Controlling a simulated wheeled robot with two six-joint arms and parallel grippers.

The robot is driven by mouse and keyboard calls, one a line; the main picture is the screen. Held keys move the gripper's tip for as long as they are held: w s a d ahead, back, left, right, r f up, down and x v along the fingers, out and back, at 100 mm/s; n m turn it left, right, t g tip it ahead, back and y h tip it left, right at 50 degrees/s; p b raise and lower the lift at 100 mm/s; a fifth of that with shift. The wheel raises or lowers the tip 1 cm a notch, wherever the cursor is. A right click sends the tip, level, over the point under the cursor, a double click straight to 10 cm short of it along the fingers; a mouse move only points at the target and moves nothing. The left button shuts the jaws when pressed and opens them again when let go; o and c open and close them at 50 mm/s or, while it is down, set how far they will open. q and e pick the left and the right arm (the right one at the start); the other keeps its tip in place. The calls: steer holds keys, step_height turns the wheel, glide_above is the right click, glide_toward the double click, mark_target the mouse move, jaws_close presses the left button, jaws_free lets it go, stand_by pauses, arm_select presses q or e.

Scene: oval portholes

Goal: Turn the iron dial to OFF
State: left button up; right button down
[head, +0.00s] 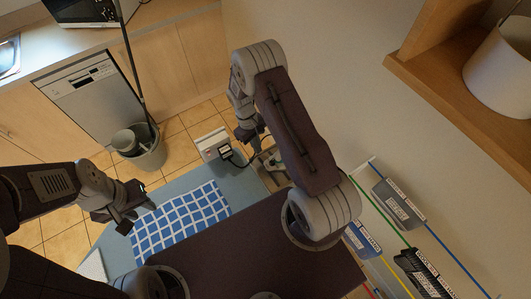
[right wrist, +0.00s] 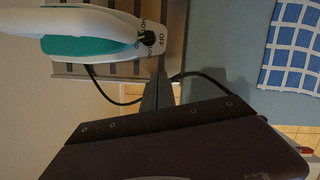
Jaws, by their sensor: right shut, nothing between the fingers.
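The iron (right wrist: 95,28), white with a teal part, lies at the upper left of the right wrist view. Its small black dial (right wrist: 146,36) sits on the white end, beside printed labels; OFF is readable, the others are blurred. I cannot tell which label the dial points at. In the head view the iron is mostly hidden behind my right arm. My right gripper (head: 249,135) is shut and empty, above the far right of the ironing board (head: 240,187). My left gripper (head: 136,216) is open and empty near the checked cloth.
The blue-and-white checked cloth (head: 182,219) lies on the board. A slatted metal rest (right wrist: 98,70) is under the iron, and a black cord (right wrist: 118,101) loops beside it. A white box (head: 210,143) stands by the board's far end. A grey bucket (head: 150,152) is on the floor.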

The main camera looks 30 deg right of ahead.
mark_target(272, 162)
steer(key=shift+s+d+f, duration=0.1)
steer(key=shift+s+f, duration=0.35)
steer(key=shift+f, duration=0.35)
steer(key=shift+s+d+r+p, duration=0.15)
steer(key=shift+s+d+p, duration=0.1)
steer(key=shift+s+p, duration=0.35)
steer(key=shift+s+d+r+p, duration=0.1)
steer(key=shift+s+d+p, duration=0.1)
steer(key=shift+s+p, duration=0.35)
steer(key=shift+s+d+f, duration=0.2)
steer(key=shift+s, duration=0.35)
